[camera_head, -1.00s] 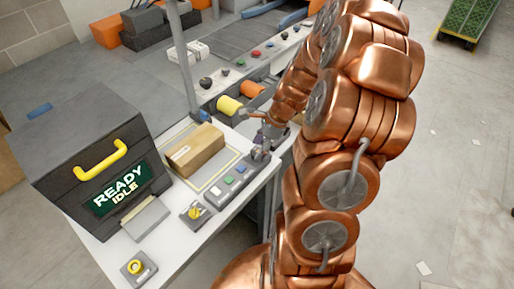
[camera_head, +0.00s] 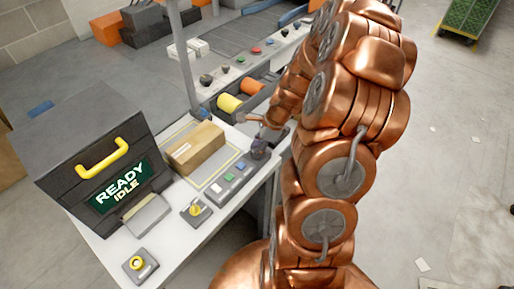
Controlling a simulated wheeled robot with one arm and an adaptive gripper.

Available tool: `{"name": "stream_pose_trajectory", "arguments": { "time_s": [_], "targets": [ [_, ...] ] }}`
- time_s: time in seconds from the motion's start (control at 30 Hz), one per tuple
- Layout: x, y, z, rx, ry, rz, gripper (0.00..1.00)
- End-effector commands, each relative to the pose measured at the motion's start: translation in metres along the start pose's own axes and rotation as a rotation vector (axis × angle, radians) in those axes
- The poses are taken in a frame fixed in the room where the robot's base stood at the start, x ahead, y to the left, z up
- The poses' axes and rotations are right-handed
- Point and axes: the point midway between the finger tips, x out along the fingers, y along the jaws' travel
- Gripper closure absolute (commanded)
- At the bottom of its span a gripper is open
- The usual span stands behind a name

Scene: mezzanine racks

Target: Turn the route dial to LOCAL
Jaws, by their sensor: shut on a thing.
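My gripper (camera_head: 259,149) is small and dark in this view, pointing down at the far right end of a grey button panel (camera_head: 228,187) on the white bench. It is shut on a small dark knob at that end, which appears to be the route dial. The fingers and wrist mostly hide the knob, so its pointer and any LOCAL marking cannot be read. The panel has green, blue and grey buttons in a row. My copper arm reaches in from the right.
A brown box (camera_head: 196,148) lies on a marked mat beside the panel. A black machine (camera_head: 97,160) reading READY IDLE stands at the left. A yellow switch (camera_head: 196,209) and a yellow round button (camera_head: 136,263) sit nearer. A post (camera_head: 184,60) rises behind the box.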

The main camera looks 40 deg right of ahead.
Motion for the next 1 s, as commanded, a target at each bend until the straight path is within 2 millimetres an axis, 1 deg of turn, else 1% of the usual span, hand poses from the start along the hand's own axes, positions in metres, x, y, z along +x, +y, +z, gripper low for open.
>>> {"name": "stream_pose_trajectory", "arguments": {
  "time_s": [0.03, 0.17, 0.2, 0.4, 0.57, 0.77, 1.0],
  "targets": [
    [0.0000, 0.0002, 0.0000, 0.000, 0.000, 0.001, 0.85],
    [0.0000, 0.0002, 0.0000, 0.000, 0.000, 0.001, 0.99],
    [0.0000, 0.0002, 0.0000, 0.000, 0.000, 0.001, 1.00],
    [0.0010, -0.0001, -0.0004, -0.015, 0.000, 0.007, 1.00],
    [0.0031, 0.0003, -0.0006, -0.067, -0.001, 0.031, 1.00],
    [0.0047, -0.0026, -0.0019, -0.195, 0.001, 0.078, 1.00],
    [0.0058, -0.0037, -0.0018, -0.401, 0.002, 0.163, 1.00]
  ]
}}
